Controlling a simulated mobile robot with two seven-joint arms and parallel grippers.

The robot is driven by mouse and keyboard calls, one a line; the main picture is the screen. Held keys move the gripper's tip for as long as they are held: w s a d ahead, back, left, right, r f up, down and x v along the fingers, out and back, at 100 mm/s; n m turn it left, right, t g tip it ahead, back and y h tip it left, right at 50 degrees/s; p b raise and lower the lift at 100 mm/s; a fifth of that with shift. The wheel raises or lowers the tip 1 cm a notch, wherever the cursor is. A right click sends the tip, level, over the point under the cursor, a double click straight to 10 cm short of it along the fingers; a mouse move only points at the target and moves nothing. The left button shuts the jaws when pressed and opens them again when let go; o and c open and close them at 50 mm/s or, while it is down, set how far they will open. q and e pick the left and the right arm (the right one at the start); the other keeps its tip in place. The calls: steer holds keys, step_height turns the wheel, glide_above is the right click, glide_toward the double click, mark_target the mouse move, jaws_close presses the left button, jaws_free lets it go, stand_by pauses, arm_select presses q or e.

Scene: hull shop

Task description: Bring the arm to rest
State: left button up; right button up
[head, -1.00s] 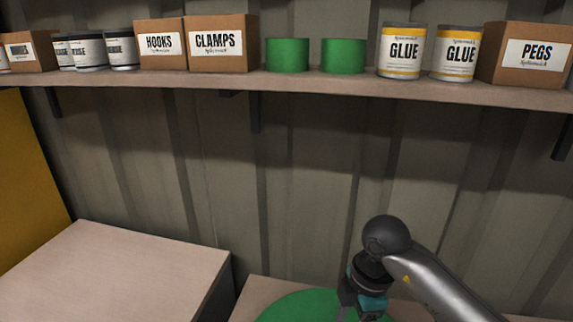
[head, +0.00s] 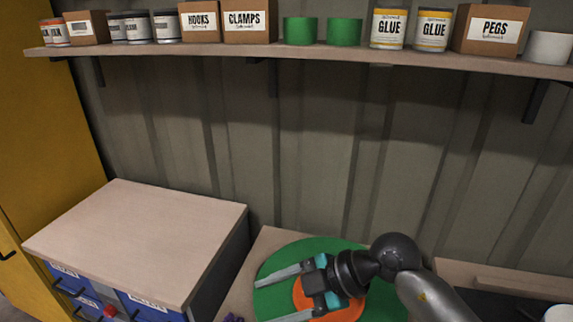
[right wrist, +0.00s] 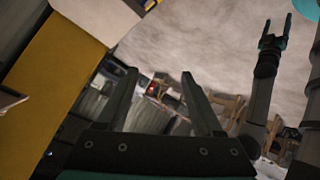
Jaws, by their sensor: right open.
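My right arm comes in from the right in the head view. Its gripper (head: 264,299) points left with its fingers apart, over a green disc (head: 275,258) with an orange round centre (head: 350,312). Nothing shows between the fingers. In the right wrist view the same gripper (right wrist: 159,74) is open and empty. The other arm, mine, stands at the upper right there, and its gripper (right wrist: 273,30) has its fingers apart with nothing seen between them. My left gripper is outside the head view.
A cabinet (head: 140,230) with a pale top and blue drawers stands at the left; its top is bare. A wall shelf (head: 330,54) holds boxes, glue cans and green tubs. A yellow cabinet (head: 45,120) is at the far left.

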steer(key=a+r+t+y, duration=0.2)
steer(key=a+r+y, duration=0.25)
steer(key=r, duration=0.25)
steer(key=w+d+r+m+t, duration=0.4)
steer(key=d+r+m+t, duration=0.5)
steer(key=t, duration=0.4)
steer(key=d+f+m+h, duration=1.1)
steer(key=d+m+h, duration=0.3)
steer(key=h, duration=0.3)
steer(key=s+f+n+g+y, duration=0.2)
steer(key=s+f+g, duration=1.1)
steer(key=s+f, duration=0.6)
steer(key=s+f+g, duration=0.1)
steer(key=s+f, duration=0.1)
steer(key=f, duration=0.9)
steer(key=s+f, duration=0.2)
steer(key=f, duration=0.8)
arm_select(q)
steer(key=shift+s+f, duration=0.1)
steer(key=shift+s, duration=1)
arm_select(e)
steer(key=s+d+f+g, duration=0.1)
steer(key=s+d+f, duration=0.1)
steer(key=s+f, duration=1)
steer(key=shift+s+d+f, duration=0.2)
steer(key=shift+s+f, duration=0.2)
steer(key=shift+s, duration=0.85)
